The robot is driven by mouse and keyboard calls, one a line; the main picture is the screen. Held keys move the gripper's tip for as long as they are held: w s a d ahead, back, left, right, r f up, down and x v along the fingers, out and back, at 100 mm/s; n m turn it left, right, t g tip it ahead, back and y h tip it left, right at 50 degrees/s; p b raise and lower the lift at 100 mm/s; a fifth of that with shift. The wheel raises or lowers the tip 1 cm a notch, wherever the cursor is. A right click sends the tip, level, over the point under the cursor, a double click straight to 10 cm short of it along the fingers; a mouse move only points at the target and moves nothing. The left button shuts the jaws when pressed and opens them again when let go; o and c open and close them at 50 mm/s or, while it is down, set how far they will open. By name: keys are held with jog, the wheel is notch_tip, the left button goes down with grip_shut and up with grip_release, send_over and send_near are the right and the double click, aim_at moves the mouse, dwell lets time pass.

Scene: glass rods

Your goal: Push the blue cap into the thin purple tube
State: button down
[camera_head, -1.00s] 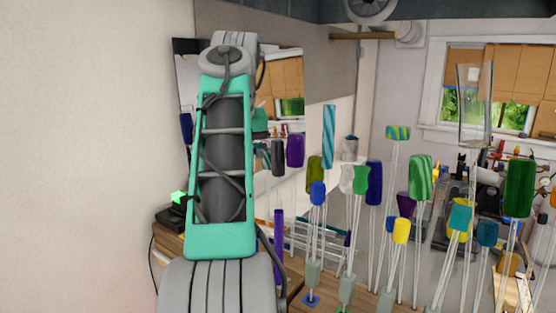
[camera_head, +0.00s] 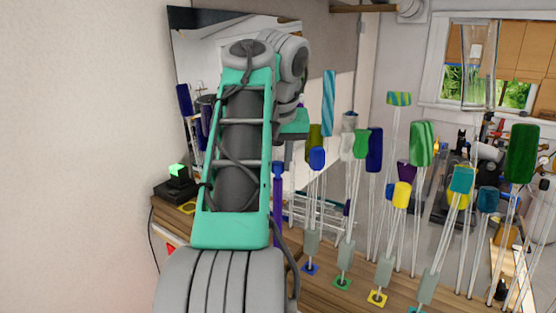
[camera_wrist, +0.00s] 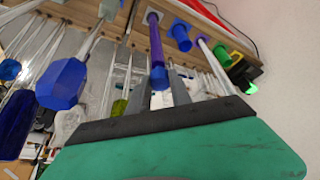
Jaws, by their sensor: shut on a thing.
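The thin purple tube (camera_wrist: 155,45) stands upright from its base in the wrist view, its near end pointing toward my gripper. It also shows in the head view (camera_head: 278,205), just right of my arm. My gripper (camera_wrist: 160,92) is shut on the small blue cap (camera_wrist: 160,99), which sits low between the two grey fingers. The cap is in line with the tube's near end and very close to it. I cannot tell whether it touches or has entered the tube. In the head view my arm mostly hides the gripper.
A blue faceted head (camera_wrist: 61,83) on a clear rod is left of my gripper. Several coloured rod heads, such as a yellow one (camera_head: 402,195), crowd the bench to the right.

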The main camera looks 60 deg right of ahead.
aim_at(278, 171)
jog(key=shift+a+f, duration=0.2)
jog(key=shift+f, duration=0.45)
dwell(0.6)
jog(key=shift+r, duration=0.15)
jog(key=shift+d+r+p, duration=0.15)
jog(key=shift+r+p, duration=0.4)
jog(key=shift+r, duration=0.45)
jog(key=shift+s+r, duration=0.1)
dwell(0.4)
jog(key=shift+f+b, duration=1.15)
jog(key=shift+b, duration=0.05)
dwell(0.6)
jog(key=shift+r+p, duration=0.65)
jog(key=shift+r, duration=0.1)
jog(key=shift+a+f+b, duration=0.2)
jog(key=shift+f+b, duration=1.05)
jog(key=shift+b, duration=0.05)
dwell(0.7)
